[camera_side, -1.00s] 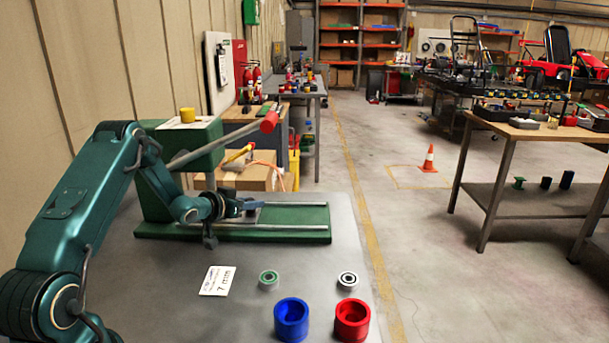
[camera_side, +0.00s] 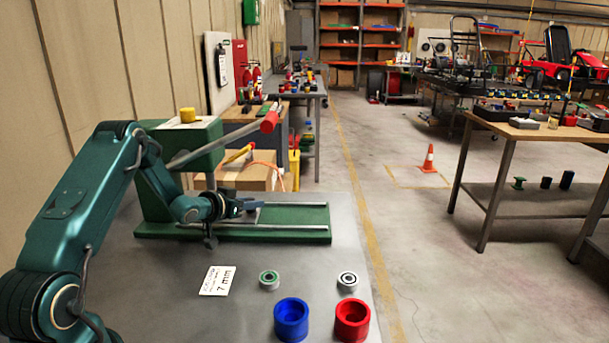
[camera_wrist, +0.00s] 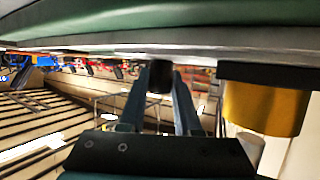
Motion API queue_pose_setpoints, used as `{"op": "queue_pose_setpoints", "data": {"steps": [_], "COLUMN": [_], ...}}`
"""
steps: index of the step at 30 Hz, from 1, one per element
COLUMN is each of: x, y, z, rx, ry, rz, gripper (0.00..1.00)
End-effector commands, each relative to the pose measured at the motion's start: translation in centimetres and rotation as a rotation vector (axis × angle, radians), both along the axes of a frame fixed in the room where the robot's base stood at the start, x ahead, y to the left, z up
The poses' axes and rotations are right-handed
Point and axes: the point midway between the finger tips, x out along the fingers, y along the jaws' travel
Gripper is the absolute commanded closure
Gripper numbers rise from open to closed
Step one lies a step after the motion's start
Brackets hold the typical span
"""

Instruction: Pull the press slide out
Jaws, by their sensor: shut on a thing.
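The green press stands on the bench, its body (camera_side: 190,140) at the back left and its base (camera_side: 285,235) with two pale rails reaching right. A lever with a red grip (camera_side: 269,122) slants up from it. The grey press slide (camera_side: 272,215) lies between the rails, partly hidden by my gripper (camera_side: 248,206). In the wrist view my gripper (camera_wrist: 160,80) has its two fingers on either side of a dark round knob (camera_wrist: 160,76), shut on it, below a grey and green band. A brass-coloured cylinder (camera_wrist: 265,105) hangs close to the right finger.
A blue cup (camera_side: 291,320), a red cup (camera_side: 352,320), two ringed bearings (camera_side: 269,280) (camera_side: 348,281) and a white card (camera_side: 217,281) are on the bench in front of the press. The bench beyond the rail ends is clear up to its right edge.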

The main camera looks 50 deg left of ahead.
Motion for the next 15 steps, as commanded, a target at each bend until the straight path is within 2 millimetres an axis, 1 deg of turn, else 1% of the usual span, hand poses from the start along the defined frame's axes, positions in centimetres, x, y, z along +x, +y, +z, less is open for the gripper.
{"op": "queue_pose_setpoints", "data": {"steps": [5, 8, 11, 15], "x": [0.2, 0.8, 1.9, 4.0], "y": [-0.2, -0.9, -2.0, -4.1], "z": [0.1, 0.1, 0.1, 0.1], "rx": [0.001, 0.001, 0.0, 0.002], "ry": [-0.002, -0.003, -0.003, -0.005], "rz": [-0.001, -0.004, -0.006, -0.01], "gripper": [1.0, 1.0, 1.0, 1.0]}}
